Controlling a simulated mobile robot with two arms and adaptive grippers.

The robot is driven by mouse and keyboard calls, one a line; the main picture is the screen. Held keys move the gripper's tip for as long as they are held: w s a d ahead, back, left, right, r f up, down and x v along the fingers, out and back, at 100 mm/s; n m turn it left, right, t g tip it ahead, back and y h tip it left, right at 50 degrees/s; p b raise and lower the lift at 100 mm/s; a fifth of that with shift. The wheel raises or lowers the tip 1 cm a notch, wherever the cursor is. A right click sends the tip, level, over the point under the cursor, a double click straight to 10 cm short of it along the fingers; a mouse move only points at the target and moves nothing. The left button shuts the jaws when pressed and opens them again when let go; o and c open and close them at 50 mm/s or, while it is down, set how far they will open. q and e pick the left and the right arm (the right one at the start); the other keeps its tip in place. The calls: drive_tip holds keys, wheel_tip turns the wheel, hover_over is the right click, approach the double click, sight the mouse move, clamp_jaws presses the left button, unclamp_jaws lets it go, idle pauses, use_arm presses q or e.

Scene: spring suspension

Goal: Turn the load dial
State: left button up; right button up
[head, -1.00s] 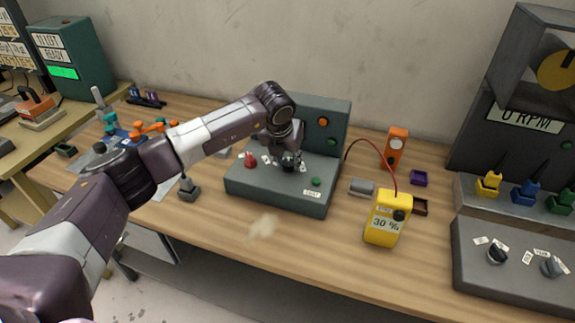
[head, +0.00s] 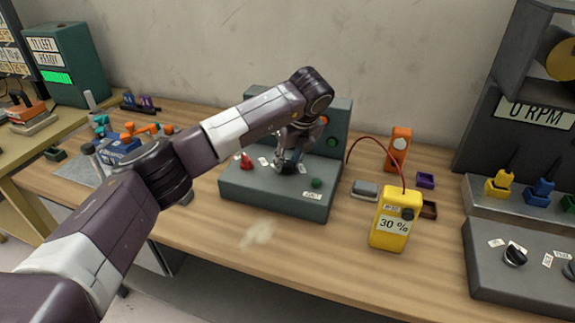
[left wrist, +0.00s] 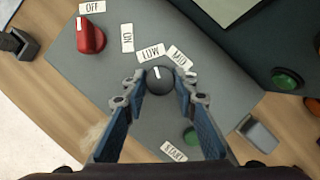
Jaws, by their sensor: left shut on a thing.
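The load dial (left wrist: 160,81) is a dark round knob with a white pointer mark, on the sloped grey control box (head: 235,186). In the left wrist view its mark points up and slightly left, toward the LOW label (left wrist: 150,52). The MID label (left wrist: 180,57) lies just right of that. My left gripper (left wrist: 160,90) is shut on the dial, one finger on each side; the right finger hides the area beside it. In the head view my left gripper (head: 287,163) is down on the box and covers the dial. My right gripper is not in view.
A red knob (left wrist: 91,36) beside the dial has its mark toward OFF. A green button (head: 317,183) sits near the START label (head: 312,195). A yellow meter (head: 391,222) reading 30 % stands right of the box. The bench front is clear.

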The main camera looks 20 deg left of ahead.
use_arm(q)
drive_tip(key=shift+w+r, duration=0.1)
drive_tip(key=shift+r, duration=0.05)
idle(0.3)
drive_tip(key=o, duration=1.2)
drive_tip(key=shift+c, duration=0.2)
drive_tip(key=v, duration=1.2)
